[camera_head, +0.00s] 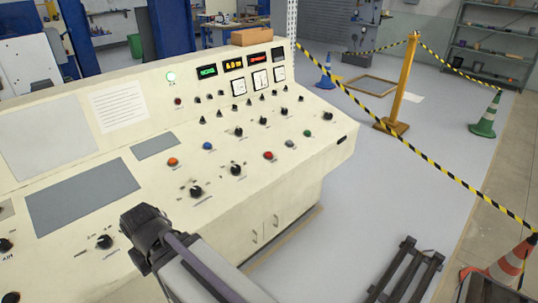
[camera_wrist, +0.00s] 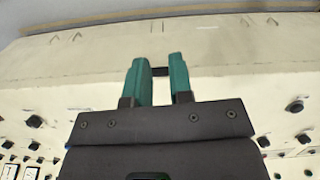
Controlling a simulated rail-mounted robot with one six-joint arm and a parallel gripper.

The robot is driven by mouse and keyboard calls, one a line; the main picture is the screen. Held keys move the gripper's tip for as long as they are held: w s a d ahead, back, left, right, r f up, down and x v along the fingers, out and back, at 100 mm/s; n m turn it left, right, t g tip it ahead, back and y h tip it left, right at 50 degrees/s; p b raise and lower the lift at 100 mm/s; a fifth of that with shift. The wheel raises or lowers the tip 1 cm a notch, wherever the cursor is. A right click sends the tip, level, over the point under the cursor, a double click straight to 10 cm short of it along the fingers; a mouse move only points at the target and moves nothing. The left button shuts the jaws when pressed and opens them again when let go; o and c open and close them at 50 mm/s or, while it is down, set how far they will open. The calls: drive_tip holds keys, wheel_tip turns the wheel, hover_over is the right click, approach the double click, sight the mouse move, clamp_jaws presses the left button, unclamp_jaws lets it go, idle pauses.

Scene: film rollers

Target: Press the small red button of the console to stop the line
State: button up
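The cream console (camera_head: 60,225) fills the left of the head view. A larger red button (camera_head: 268,155) and an orange-red one (camera_head: 173,162) are on the lower sloping panel. In the head view my arm's dark wrist is over the console's front, well apart from these buttons; my fingertips cannot be made out there. In the wrist view my gripper (camera_wrist: 160,59) has two teal fingers with a gap between them, nothing visibly held. No red button is clear there.
Several black knobs (camera_head: 196,191) stand up from the panel, with blue (camera_head: 208,146) and green (camera_head: 307,133) buttons among them. A brown box (camera_head: 251,37) rests on the console's top. Yellow-black tape on a yellow post (camera_head: 402,80) crosses the right side.

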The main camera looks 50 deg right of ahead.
clamp_jaws()
idle(1.3)
